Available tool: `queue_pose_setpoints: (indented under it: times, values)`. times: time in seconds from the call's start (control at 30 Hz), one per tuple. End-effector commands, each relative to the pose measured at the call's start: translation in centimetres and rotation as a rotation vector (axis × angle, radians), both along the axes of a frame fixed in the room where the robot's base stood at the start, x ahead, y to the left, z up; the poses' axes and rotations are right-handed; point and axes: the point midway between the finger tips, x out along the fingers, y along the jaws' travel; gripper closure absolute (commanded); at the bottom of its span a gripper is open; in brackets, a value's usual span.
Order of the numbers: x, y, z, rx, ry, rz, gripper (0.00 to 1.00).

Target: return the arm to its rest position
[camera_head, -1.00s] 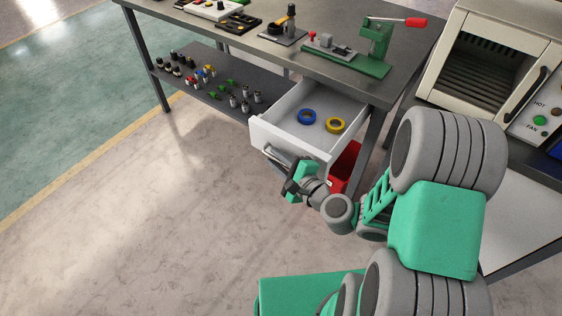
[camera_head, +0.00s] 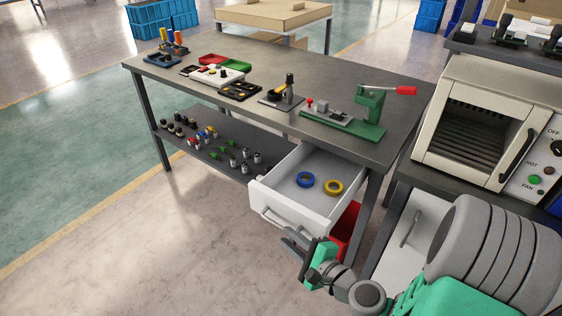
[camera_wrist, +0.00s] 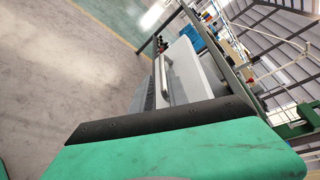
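My gripper (camera_head: 294,243) is at the lower middle of the head view, just in front of the open white drawer (camera_head: 272,200) and close to its handle (camera_head: 278,219). Nothing shows held in it. Its dark fingers are small and partly overlapped, so their opening is unclear. In the wrist view a dark finger (camera_wrist: 160,121) and a green part of my gripper cross the lower picture. The drawer handle (camera_wrist: 161,78) shows beyond them; I cannot tell whether they touch. My arm reaches in from the lower right.
The drawer holds a blue tape roll (camera_head: 305,180) and a yellow one (camera_head: 334,187). The workbench (camera_head: 330,75) bears a green press (camera_head: 369,108) and trays. A red bin (camera_head: 346,232) stands below the drawer. An oven (camera_head: 480,115) stands right. The floor at left is clear.

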Motion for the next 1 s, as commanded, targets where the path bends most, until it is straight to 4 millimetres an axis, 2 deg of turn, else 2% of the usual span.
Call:
queue_pose_setpoints:
  times: [0.07,0.13,0.2,0.27,0.33,0.4,0.5,0.53,0.6,0.67,1.0]
  values:
    - [-0.5,1.3,1.3,-0.122,-0.013,0.116,0.8]
    - [-1.5,2.7,2.3,-0.342,-0.031,0.312,0.8]
    - [-3.0,2.6,4.0,-0.659,-0.044,0.567,0.8]
    - [-3.8,0.7,6.5,-0.94,-0.039,0.766,0.8]
    - [-4.4,-2.6,11.0,-1.222,-0.006,0.929,0.8]
    - [-5.0,-5.2,15.2,-1.397,0.041,1.011,0.8]
    - [-6.0,-7.4,19.9,-1.524,0.093,1.059,0.8]
    - [-6.3,-7.7,20.9,-1.545,0.104,1.066,0.8]
    - [-6.9,-8.4,22.2,-1.572,0.124,1.075,0.8]
    - [-7.1,-8.6,22.6,-1.581,0.133,1.077,0.8]
    - [-7.1,-8.7,22.4,-1.579,0.138,1.077,0.8]
